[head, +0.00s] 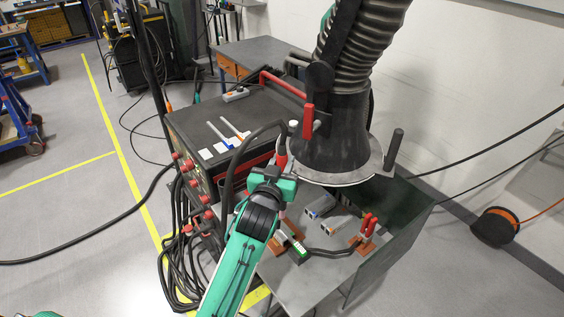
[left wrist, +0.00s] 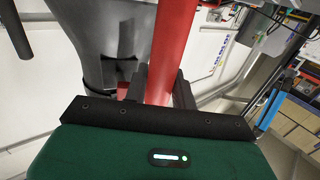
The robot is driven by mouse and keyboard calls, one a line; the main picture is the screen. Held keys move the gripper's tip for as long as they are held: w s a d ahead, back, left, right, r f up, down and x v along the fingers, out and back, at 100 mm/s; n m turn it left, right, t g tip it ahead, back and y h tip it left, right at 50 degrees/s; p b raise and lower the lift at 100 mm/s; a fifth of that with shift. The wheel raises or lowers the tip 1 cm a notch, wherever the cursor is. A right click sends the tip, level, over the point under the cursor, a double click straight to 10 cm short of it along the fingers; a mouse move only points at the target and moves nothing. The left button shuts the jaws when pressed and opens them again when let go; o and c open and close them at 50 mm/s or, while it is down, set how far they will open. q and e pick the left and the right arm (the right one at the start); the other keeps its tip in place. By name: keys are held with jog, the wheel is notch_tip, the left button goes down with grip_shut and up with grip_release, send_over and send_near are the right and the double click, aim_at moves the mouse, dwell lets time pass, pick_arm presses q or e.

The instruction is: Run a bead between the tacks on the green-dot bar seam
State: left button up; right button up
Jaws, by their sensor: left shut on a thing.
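My left gripper (head: 281,176) is shut on the red handle of a welding torch (head: 282,152), above the left side of the bench. The red handle (left wrist: 166,45) also rises between the fingers in the left wrist view. A bar piece with a green mark (head: 299,251) lies on the bench below the gripper, beside an orange-brown block. Its seam and tacks are too small to make out. Two grey pieces, one with a blue mark (head: 320,207) and one with an orange mark (head: 345,226), lie farther back. The torch tip is not clear, and my right gripper is not in view.
A large fume hood (head: 333,130) hangs over the bench (head: 310,285), close to the torch. A red-handled clamp (head: 368,228) with a black cable stands at right. A dark green screen (head: 405,225) closes the right side. A welding machine (head: 205,135) stands behind left.

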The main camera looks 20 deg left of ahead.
pick_arm(q)
jog(key=shift+f+b, duration=1.3)
jog(key=shift+f, duration=0.55)
jog(key=shift+w+a+r+p, duration=0.15)
jog(key=shift+a+r+p, duration=0.1)
jog(key=shift+a+p, duration=0.05)
jog(key=shift+w+a+f+b, duration=0.3)
jog(key=shift+w+a+f, duration=0.55)
jog(key=shift+a+f, duration=0.25)
jog(key=shift+f, duration=0.2)
jog(key=shift+f, duration=0.45)
